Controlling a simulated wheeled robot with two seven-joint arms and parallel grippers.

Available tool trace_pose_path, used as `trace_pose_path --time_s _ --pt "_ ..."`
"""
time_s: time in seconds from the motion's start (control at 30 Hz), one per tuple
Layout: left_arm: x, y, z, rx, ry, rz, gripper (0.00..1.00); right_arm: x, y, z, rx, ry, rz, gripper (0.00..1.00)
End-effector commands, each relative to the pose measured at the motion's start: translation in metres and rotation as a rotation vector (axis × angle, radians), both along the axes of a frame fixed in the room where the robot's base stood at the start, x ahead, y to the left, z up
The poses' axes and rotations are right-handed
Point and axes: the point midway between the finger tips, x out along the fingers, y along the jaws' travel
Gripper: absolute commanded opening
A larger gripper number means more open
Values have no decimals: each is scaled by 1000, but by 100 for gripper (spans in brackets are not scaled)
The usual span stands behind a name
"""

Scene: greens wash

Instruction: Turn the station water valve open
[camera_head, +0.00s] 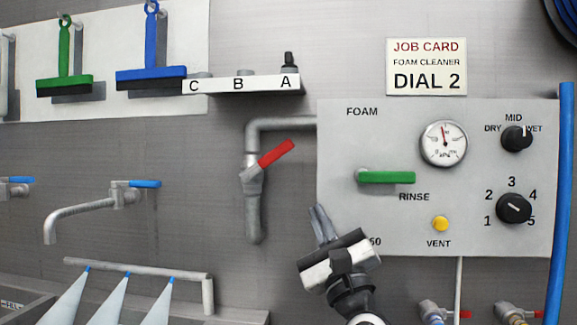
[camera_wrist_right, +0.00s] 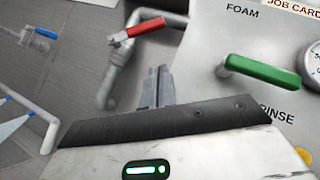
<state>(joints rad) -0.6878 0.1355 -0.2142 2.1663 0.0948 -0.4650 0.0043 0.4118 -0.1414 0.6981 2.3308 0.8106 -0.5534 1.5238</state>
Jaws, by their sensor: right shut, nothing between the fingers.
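A valve with a red lever (camera_head: 277,152) sits on a grey pipe (camera_head: 254,215) left of the control panel. The lever slants up to the right, at an angle to the vertical pipe. The red lever (camera_wrist_right: 146,26) and its pipe also show in the right wrist view. My right gripper (camera_head: 320,222) is shut and empty, below and right of the red lever, in front of the panel's lower left edge. In the right wrist view its fingertips (camera_wrist_right: 157,85) point toward the gap between pipe and panel, apart from the lever. My left gripper is not in view.
The panel (camera_head: 345,135) carries a green horizontal lever (camera_head: 387,177), a gauge (camera_head: 443,143), black dials (camera_head: 514,208) and a yellow button (camera_head: 440,223). A blue-handled tap (camera_head: 100,205) is at left. A shelf (camera_head: 240,85) is above the pipe. A job card (camera_head: 426,67) reads DIAL 2.

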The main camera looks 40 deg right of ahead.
Motion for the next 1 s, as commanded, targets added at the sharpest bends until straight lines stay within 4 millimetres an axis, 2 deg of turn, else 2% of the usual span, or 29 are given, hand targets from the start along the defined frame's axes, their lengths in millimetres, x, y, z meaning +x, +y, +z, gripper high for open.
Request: trace_pose_path --time_s 0.1,0.23,0.7,0.8,1.0 --pt "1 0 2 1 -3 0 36 -2 -2 -8 -26 68 -9 0" --pt "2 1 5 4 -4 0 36 6 -5 -3 -28 78 -8 0" --pt "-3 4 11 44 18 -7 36 77 -32 53 -28 74 -5 0" --pt "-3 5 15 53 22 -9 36 83 -24 67 -27 72 -4 0" --pt "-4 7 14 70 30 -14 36 91 -18 79 -26 74 -5 0"
